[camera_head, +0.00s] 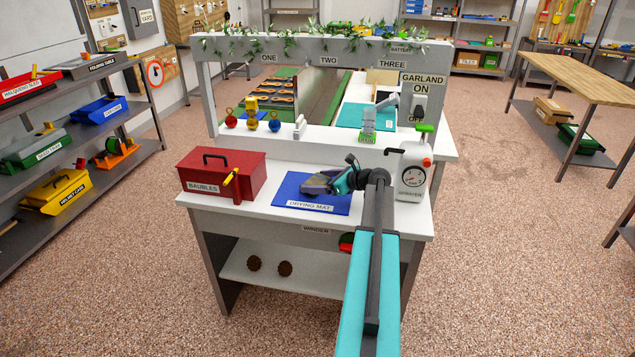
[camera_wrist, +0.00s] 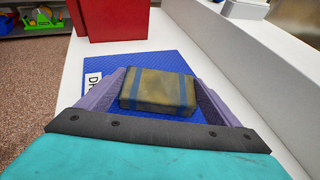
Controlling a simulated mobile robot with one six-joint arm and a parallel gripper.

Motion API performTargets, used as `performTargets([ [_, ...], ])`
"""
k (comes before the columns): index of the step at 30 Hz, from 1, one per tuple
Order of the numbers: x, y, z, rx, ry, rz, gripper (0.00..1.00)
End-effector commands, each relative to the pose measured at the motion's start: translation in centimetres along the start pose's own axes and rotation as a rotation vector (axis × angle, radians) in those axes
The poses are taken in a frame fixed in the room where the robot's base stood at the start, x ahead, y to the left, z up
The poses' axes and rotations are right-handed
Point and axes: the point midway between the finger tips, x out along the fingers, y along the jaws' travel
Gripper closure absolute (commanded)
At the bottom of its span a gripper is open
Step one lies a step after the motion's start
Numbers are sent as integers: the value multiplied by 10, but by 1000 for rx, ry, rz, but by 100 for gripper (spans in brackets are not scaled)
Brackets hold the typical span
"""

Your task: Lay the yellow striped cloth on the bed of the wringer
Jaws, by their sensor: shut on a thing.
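My gripper (camera_head: 318,183) is over the blue drying mat (camera_head: 299,204) on the white workbench. In the wrist view its two purple fingers are shut on a folded, block-shaped olive-yellow cloth with blue stripes (camera_wrist: 158,91). The cloth lies across between the fingers, with the mat (camera_wrist: 178,62) behind and below it. I cannot tell whether the cloth touches the mat. In the head view the fingers and wrist mostly hide the cloth. I cannot make out a wringer in either view.
A red baubles box (camera_head: 238,171) stands left of the mat, and a white sprayer (camera_head: 411,172) stands right. Behind is a raised white ledge (camera_head: 340,137) with baubles and a frame hung with garland.

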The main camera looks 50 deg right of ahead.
Motion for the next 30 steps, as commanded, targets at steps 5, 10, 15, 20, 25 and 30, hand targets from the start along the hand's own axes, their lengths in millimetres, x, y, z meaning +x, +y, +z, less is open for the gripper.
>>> performTargets([
  [5, 0, 0, 0, 0, 0, 0, 37],
  [10, 1, 0, -3, 0, 0, 0, 37],
  [15, 1, 0, -2, 0, 0, 0, 0],
  [20, 1, 0, -2, 0, 0, 0, 0],
  [25, -2, 0, 1, 0, 0, -1, 0],
  [30, -17, 0, 0, 0, -1, -2, 0],
])
